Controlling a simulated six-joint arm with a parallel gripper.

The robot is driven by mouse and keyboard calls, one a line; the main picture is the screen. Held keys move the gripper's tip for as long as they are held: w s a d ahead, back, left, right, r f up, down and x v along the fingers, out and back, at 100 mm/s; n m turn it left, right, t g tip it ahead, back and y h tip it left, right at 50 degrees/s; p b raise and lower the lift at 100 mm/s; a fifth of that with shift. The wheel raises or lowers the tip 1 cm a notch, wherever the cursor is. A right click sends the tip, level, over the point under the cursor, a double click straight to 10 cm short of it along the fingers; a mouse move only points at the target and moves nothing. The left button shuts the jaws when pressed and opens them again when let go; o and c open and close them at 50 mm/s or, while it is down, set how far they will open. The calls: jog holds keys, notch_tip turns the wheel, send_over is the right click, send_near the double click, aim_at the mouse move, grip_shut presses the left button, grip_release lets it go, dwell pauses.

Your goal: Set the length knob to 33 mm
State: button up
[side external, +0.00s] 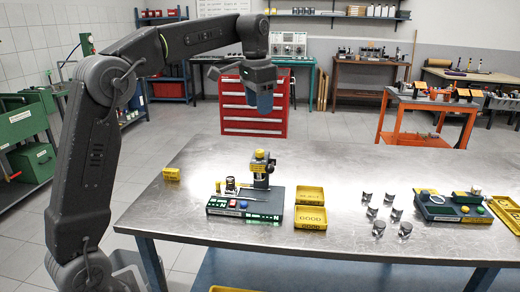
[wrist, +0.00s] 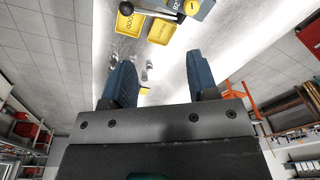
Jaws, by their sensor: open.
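The grey bench device (side external: 262,184) stands on a dark base with a lit green display strip and buttons, left of the middle of the metal table. A round yellow knob (wrist: 192,7) on a grey body shows at the top edge of the wrist view, partly cut off, with a dark pointer mark. I cannot tell its setting or be certain that it is the length knob. My gripper (side external: 264,104) hangs high above and behind the device, apart from it. Its blue fingers (wrist: 162,90) are open with nothing between them.
Two yellow trays (side external: 311,218), the front one marked GOOD, stand right of the device. Several metal cylinders (side external: 391,214) stand farther right, then a second dark station (side external: 448,207) with coloured knobs. A small yellow block (side external: 171,174) lies left. The table's front left is bare.

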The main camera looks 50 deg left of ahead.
jog(key=g, duration=0.1)
send_over(260, 151)
notch_tip(260, 151, down, 2)
jog(key=shift+m, duration=0.3)
notch_tip(260, 151, down, 14)
jog(key=shift+a+f, duration=0.1)
jog(key=shift+f, duration=0.05)
jog(key=shift+c, duration=0.4)
jog(key=c, duration=0.8)
jog(key=shift+c, duration=0.2)
